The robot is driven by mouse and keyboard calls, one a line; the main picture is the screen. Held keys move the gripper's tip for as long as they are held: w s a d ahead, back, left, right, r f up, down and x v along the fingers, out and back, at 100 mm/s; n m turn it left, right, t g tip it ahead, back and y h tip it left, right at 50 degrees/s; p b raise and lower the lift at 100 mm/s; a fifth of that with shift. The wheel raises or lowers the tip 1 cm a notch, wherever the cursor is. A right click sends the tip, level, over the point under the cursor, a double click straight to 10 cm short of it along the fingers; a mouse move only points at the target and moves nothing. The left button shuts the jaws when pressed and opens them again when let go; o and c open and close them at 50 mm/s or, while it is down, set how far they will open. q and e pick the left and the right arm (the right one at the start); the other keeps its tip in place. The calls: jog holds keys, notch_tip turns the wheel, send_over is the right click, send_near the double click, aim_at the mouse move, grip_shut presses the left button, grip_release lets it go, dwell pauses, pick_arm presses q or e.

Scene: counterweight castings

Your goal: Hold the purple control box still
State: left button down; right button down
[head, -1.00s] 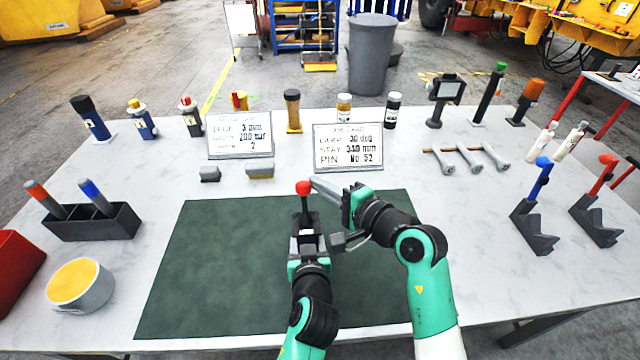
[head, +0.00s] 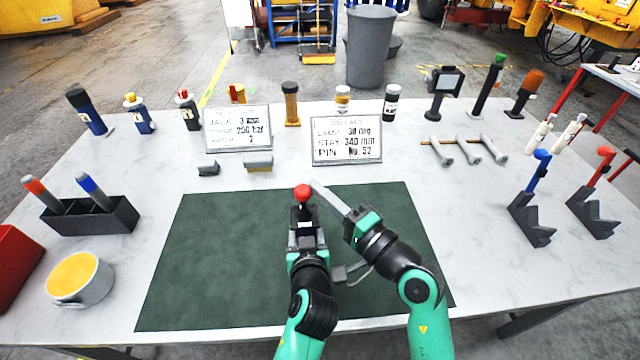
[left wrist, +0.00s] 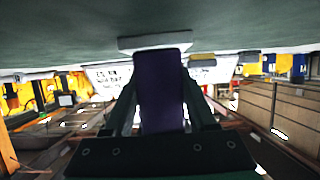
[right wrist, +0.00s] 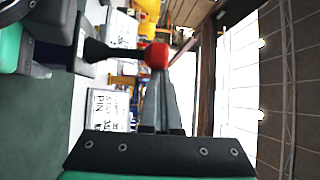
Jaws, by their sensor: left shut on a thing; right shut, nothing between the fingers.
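The purple control box (left wrist: 162,90) stands on the green mat (head: 230,250), between the fingers of my left gripper (head: 306,240). In the left wrist view it looks dark, with a pale base beyond it. A black lever with a red ball knob (head: 303,192) rises from the box. My left gripper is shut on the box. My right gripper (head: 318,187) is shut and empty, its long fingertips at the far right side of the red knob. In the right wrist view the knob (right wrist: 157,56) is at the fingertips; I cannot tell whether they touch.
Two sign cards (head: 346,138) and small grey blocks (head: 258,163) stand beyond the mat. A dark holder (head: 92,218) and a yellow-topped cup (head: 80,278) are at left. Grey stands (head: 530,220) are at right. The mat's left part is clear.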

pick_arm(q)
jog(key=shift+r, duration=0.1)
pick_arm(e)
jog(key=shift+s+f, duration=0.2)
jog(key=shift+s, duration=0.3)
jog(key=shift+s+f, duration=0.2)
jog(key=shift+s, duration=0.3)
pick_arm(q)
jog(key=shift+c, duration=0.6)
grip_release()
pick_arm(e)
jog(key=s+d+f, duration=0.2)
jog(key=s+d, duration=0.2)
jog(key=d, duration=0.4)
jog(key=shift+s, duration=0.15)
jog(key=shift+d+r, duration=0.1)
